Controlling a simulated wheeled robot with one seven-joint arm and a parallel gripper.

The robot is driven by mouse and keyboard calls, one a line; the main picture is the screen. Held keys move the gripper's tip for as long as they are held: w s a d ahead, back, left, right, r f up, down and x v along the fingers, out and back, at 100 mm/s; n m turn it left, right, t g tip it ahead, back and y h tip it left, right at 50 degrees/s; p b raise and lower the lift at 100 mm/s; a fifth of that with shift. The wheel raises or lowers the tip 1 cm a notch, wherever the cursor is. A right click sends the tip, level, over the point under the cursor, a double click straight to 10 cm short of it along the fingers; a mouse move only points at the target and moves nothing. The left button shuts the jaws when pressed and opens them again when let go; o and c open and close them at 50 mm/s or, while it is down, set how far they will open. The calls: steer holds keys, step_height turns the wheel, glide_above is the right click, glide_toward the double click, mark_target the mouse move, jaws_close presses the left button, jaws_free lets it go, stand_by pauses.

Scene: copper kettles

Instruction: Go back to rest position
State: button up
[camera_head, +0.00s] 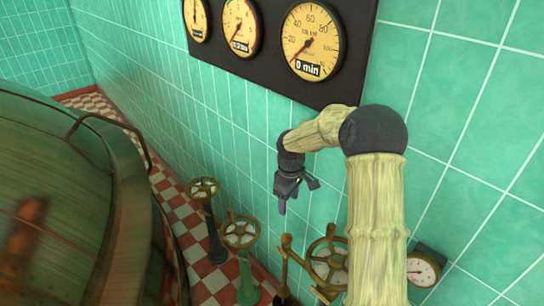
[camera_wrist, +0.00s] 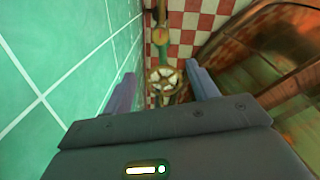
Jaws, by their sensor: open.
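My gripper (camera_head: 286,200) hangs pointing down at the end of my arm, in front of the green tiled wall, in the head view. In the wrist view my gripper (camera_wrist: 162,88) shows two fingers spread apart with nothing between them. A valve handwheel (camera_wrist: 165,81) lies well below, seen through the gap between the fingers. The fingers touch nothing that I can see.
A large copper kettle (camera_head: 60,200) with a curved handle fills the left. Handwheels (camera_head: 203,188) (camera_head: 240,231) (camera_head: 327,262) stand on posts along the wall. Gauges (camera_head: 312,40) hang above on a dark panel (camera_head: 270,60). A small gauge (camera_head: 422,270) sits low right. The checkered floor (camera_head: 178,205) shows between.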

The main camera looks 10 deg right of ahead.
steer(key=s+r+m+t, duration=0.1)
steer(key=s+r+m, duration=0.2)
steer(key=s, duration=0.9)
steer(key=s+r+m+t, duration=0.1)
steer(key=s+r+m, duration=0.2)
steer(key=s+m, duration=0.4)
steer(key=s, duration=0.5)
steer(key=shift+d+r+t+p, duration=0.2)
steer(key=shift+d+t+p, duration=0.1)
steer(key=shift+p, duration=0.05)
